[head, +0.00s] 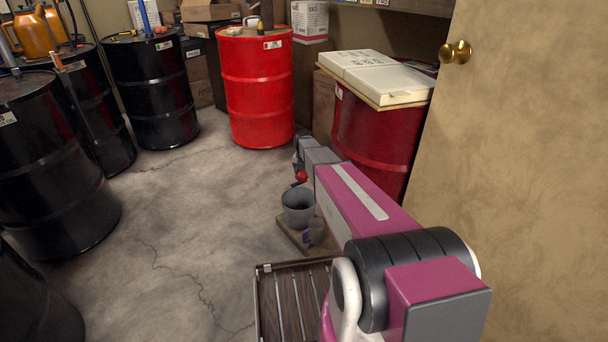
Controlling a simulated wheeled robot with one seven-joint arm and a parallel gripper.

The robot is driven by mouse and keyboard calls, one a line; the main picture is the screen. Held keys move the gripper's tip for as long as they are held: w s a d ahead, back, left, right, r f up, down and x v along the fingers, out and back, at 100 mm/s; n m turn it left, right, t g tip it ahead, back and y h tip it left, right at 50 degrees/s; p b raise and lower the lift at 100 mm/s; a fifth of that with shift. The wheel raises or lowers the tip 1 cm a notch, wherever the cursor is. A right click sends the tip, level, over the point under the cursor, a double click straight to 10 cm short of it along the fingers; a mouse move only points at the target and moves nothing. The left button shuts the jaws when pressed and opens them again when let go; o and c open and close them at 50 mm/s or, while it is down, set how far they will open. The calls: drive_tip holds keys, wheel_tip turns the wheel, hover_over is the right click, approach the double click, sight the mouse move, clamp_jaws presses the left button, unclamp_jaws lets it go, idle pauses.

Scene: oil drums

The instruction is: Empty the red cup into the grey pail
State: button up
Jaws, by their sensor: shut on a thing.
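The red cup (301,176) shows as a small red shape just left of my arm, at its far end. My gripper (299,167) is shut on it; the fingers are small and partly hidden by my arm. How far the cup is tilted, and what is in it, I cannot tell. The grey pail (298,208) stands upright, its open mouth upward, on a low brown board (288,235). The cup appears just above the pail's far rim in the picture; I cannot tell whether it is over the mouth or behind it.
A dark slatted wooden piece (262,305) lies nearer. A dark red drum (365,135) and a tan door (520,150) bound the right. A bright red drum (257,90) stands behind.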

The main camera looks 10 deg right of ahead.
drive_tip(key=shift+r+t+h, duration=0.2)
drive_tip(key=shift+t+h, duration=0.1)
drive_tip(key=shift+t, duration=0.2)
drive_tip(key=shift+s+r+t+h, duration=0.2)
drive_tip(key=shift+r+t+h, duration=0.3)
drive_tip(key=shift+t, duration=0.4)
drive_tip(key=t+h, duration=0.1)
drive_tip(key=r+t+h, duration=0.1)
drive_tip(key=t, duration=0.1)
drive_tip(key=shift+w, duration=0.2)
drive_tip(key=shift+r+t+h, duration=0.5)
drive_tip(key=shift+t+h, duration=0.4)
drive_tip(key=shift+t, duration=0.3)
drive_tip(key=shift+r+t+h, duration=0.5)
drive_tip(key=shift+t+h, duration=0.4)
drive_tip(key=shift+t, duration=0.3)
